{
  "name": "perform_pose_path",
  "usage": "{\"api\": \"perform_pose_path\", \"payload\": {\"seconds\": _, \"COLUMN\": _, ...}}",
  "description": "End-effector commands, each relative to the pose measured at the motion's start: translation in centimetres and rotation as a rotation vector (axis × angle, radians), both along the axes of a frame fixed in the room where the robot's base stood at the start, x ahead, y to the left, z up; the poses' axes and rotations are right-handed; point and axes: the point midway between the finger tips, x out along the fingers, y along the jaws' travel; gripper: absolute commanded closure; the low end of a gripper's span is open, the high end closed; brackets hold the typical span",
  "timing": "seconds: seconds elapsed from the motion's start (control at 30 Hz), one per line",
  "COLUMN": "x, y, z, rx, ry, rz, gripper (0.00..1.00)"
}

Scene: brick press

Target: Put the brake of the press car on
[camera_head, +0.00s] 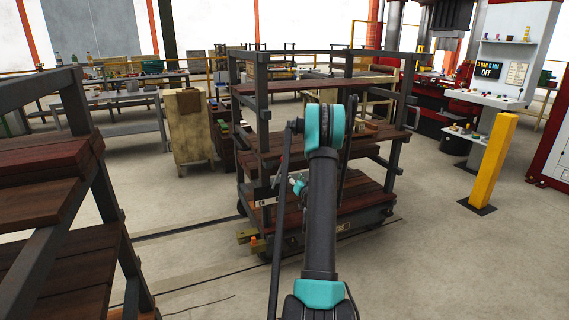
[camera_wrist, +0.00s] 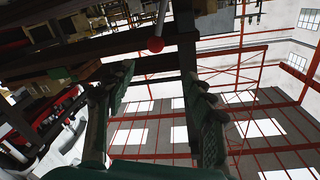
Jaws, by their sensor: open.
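The press car (camera_head: 262,100), a dark metal frame with brown wooden shelves, stands in the middle of the head view behind my arm. The knob appears apart from the fingers. In the head view my arm hides most of the gripper and the lever area.
Another shelved rack (camera_head: 85,170) stands close on the left. A yellow post (camera_head: 492,160) and a control panel (camera_head: 498,100) reading OFF are at right. A beige cabinet (camera_head: 190,130) stands behind.

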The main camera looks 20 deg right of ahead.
Motion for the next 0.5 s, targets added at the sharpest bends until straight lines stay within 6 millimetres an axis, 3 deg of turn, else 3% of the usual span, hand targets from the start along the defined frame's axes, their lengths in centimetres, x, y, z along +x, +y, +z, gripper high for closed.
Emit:
{"api": "perform_pose_path", "payload": {"seconds": 0.23, "x": 1.8, "y": -0.8, "z": -0.4, "rx": 0.003, "ry": -0.008, "rz": -0.013, "gripper": 0.46}}
{"api": "perform_pose_path", "payload": {"seconds": 0.5, "x": 6.9, "y": -1.0, "z": -0.4, "rx": 0.003, "ry": -0.007, "rz": -0.012, "gripper": 0.46}}
